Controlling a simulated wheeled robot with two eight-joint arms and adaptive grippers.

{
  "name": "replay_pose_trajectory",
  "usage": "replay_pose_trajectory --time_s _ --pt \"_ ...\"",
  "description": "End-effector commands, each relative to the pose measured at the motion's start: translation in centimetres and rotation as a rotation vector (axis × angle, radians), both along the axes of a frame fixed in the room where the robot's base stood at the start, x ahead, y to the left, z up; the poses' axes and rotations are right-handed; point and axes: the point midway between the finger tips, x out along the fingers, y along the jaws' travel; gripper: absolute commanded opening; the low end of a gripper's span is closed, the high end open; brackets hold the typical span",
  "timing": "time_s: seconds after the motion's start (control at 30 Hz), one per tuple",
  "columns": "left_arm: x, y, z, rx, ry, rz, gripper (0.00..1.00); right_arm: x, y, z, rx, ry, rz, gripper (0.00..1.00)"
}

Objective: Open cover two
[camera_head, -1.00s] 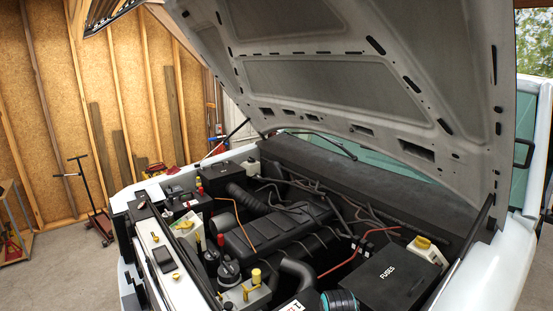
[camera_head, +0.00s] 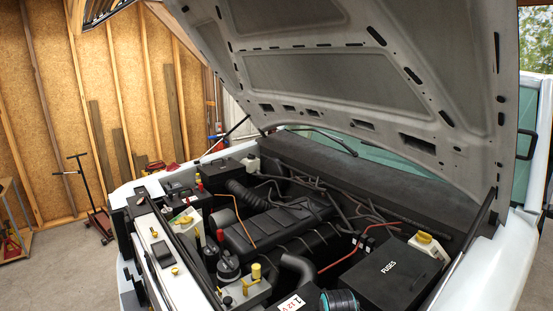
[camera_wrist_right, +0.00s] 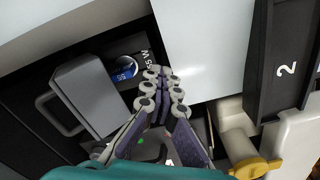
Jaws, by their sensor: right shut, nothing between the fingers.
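In the right wrist view, a dark panel marked "2" (camera_wrist_right: 279,62) runs along the right edge, beside a white panel. I cannot tell from this view whether it is closed. My right gripper (camera_wrist_right: 163,72) is shut and empty, its fingertips to the left of the panel and apart from it in the picture.
The raised hood (camera_head: 330,70) hangs over the engine bay. A black fuse box (camera_head: 385,275) sits front right, beside a yellow-capped bottle (camera_head: 428,245). The wrist view shows a grey handled box (camera_wrist_right: 88,92), a white panel (camera_wrist_right: 207,45) and a yellow cap (camera_wrist_right: 255,168).

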Motion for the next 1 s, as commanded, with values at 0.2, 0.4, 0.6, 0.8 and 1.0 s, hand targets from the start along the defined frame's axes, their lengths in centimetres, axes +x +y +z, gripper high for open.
replay_pose_trajectory --time_s 0.2,0.4,0.6,0.8,1.0 --pt "0.0 0.0 -0.3 0.000 0.000 0.000 0.40 -0.1 0.1 -0.3 0.002 0.002 0.001 0.00" --pt "0.0 0.0 -0.3 0.000 0.000 0.000 0.40 -0.1 0.0 -0.3 0.003 0.002 0.001 0.00" --pt "0.0 0.0 -0.3 0.000 0.000 0.000 0.40 0.6 -0.8 -0.2 0.002 0.002 -0.001 0.00" --pt "0.0 0.0 -0.4 0.000 0.000 0.000 0.40 1.2 -1.6 -0.1 0.002 0.002 0.000 0.00" --pt "0.0 0.0 -0.5 0.000 0.000 0.000 0.40 1.9 -2.4 0.0 0.002 0.002 -0.001 0.00"
